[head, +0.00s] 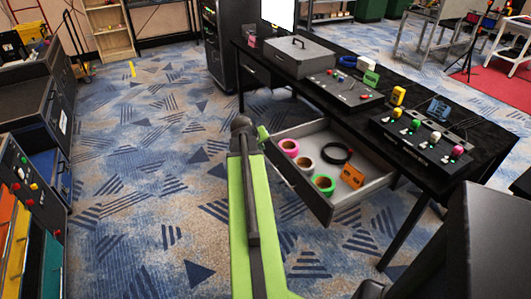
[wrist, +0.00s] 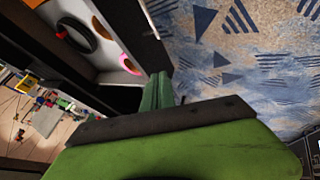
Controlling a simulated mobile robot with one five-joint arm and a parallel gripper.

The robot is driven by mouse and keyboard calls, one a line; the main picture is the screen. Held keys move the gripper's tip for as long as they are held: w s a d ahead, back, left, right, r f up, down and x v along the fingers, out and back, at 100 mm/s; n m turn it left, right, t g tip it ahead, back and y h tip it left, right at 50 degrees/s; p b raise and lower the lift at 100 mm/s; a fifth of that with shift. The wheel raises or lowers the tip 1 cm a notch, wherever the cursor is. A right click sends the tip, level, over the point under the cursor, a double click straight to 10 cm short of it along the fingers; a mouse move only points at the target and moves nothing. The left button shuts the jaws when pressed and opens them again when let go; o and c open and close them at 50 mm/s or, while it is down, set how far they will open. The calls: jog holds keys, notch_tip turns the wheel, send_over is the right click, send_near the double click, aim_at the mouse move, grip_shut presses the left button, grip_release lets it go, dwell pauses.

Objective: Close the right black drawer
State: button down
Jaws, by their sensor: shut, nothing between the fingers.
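The right black drawer (head: 300,192) is pulled open from under the black table in the head view. Its grey inside holds pink, green and pale tape rolls, a black ring (head: 337,153) and an orange item (head: 352,176). My gripper (head: 262,134) is shut and empty at the far-left corner of the drawer front. In the wrist view, the green fingers (wrist: 160,90) lie close beside the drawer's dark front edge (wrist: 148,45). I cannot tell whether they touch it. My green arm hides some of the floor in front of the drawer.
The black table (head: 395,105) carries a grey case (head: 298,57), button panels (head: 420,138) and small coloured items. A dark cabinet with coloured fronts (head: 22,215) stands at the left. The patterned carpet (head: 150,150) between them is clear.

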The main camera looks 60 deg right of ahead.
jog(key=b, duration=0.7)
send_near(276, 152)
notch_tip(276, 152, down, 4)
jog(key=w, duration=0.3)
jog(key=shift+s+d+r+p, duration=0.25)
jog(key=shift+s+d+p, duration=0.15)
jog(key=shift+s+d, duration=0.95)
